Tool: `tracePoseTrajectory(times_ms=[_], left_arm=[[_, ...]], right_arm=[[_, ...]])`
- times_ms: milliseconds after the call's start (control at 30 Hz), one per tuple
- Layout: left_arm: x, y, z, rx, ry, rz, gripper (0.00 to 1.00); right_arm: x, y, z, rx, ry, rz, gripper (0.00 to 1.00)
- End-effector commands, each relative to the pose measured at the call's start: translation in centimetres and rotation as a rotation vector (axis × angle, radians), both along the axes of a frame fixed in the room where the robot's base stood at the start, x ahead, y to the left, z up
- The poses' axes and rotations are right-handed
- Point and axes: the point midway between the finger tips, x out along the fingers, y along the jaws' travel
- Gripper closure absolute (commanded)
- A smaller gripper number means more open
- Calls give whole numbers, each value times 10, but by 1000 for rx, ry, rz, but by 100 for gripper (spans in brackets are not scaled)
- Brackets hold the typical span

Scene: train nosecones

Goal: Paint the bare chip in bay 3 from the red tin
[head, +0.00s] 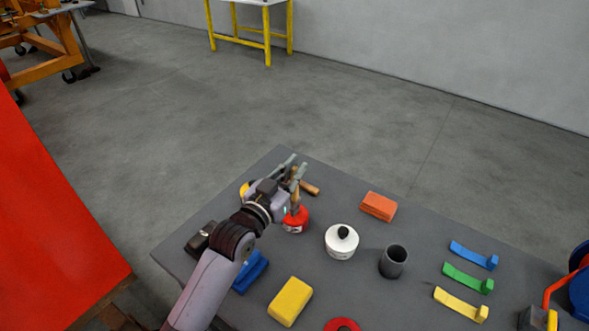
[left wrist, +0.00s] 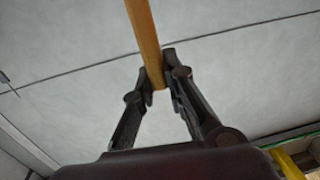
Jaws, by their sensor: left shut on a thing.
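My left gripper (head: 293,170) is over the far left part of the grey table, shut on a slim wooden handle (left wrist: 145,40), which also shows in the left wrist view between the fingertips (left wrist: 158,85). The handle looks like a brush's; its tip is not clear. The red tin (head: 296,221) stands on the table just below the gripper. A brown, upright piece shows between gripper and tin; I cannot tell whether it touches the tin or goes into it. No bare chip or numbered bay can be made out. My right gripper is not in view.
The grey table (head: 420,235) bears a white tin with a black knob (head: 341,241), a dark cup (head: 393,261), an orange block (head: 378,206), a yellow block (head: 290,301) and coloured strips (head: 467,277). A large red panel (head: 55,230) stands at left.

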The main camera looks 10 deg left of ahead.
Motion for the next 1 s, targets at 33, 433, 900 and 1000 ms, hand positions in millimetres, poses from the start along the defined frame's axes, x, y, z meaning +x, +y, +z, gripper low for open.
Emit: tracePoseTrajectory(times_ms=[33,433,900,1000], left_arm=[[0,0,-1,0,0,0,100],[0,0,-6,0,0,0,100],[0,0,-10,0,1,0,100],[0,0,-10,1,2,0,100]], right_arm=[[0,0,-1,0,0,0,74],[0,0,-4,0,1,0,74],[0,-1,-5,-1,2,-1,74],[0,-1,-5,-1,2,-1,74]])
